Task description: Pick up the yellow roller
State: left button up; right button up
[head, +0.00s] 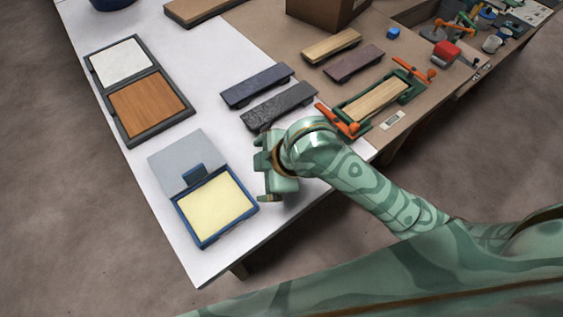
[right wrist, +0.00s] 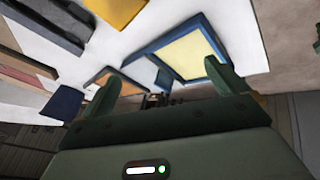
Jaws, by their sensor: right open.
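A yellow piece (right wrist: 118,8) shows at the top edge of the right wrist view, cut off by the frame, beside a dark grey block. I cannot tell for sure that it is the roller. In the head view no yellow roller shows; my right arm covers part of the white table there. My right gripper (head: 268,178) is over the table, just right of the blue tray. In the right wrist view its two fingers (right wrist: 165,85) are apart with nothing held between them. My left gripper is not in view.
A blue-rimmed tray (head: 203,240) with a yellow bed and grey lid lies left of the gripper. Dark blocks (head: 256,84) lie beyond. A framed pair of panels (head: 133,138) is at left. A green clamp with orange handles (head: 430,74) is at right. The table's front edge is close.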

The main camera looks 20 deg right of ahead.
jog(key=w+d+r+n+g+h, duration=0.4)
jog(key=w+d+r+n+g, duration=0.1)
jog(key=w+d+r+n, duration=0.1)
notch_tip(320, 180, down, 10)
jog(key=b, duration=0.6)
jog(key=shift+w+f, duration=0.15)
notch_tip(320, 180, down, 6)
jog(key=b, duration=0.4)
jog(key=shift+w+r+b, duration=0.15)
jog(key=shift+r+b, duration=0.1)
jog(key=shift+b, duration=0.1)
jog(key=shift+r, duration=0.25)
jog(key=shift+c, duration=0.4)
jog(key=c, duration=1.4)
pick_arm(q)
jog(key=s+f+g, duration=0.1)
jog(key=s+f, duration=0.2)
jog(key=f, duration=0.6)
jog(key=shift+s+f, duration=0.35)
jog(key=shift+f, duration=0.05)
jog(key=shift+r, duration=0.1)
pick_arm(e)
jog(key=shift+r, duration=0.1)
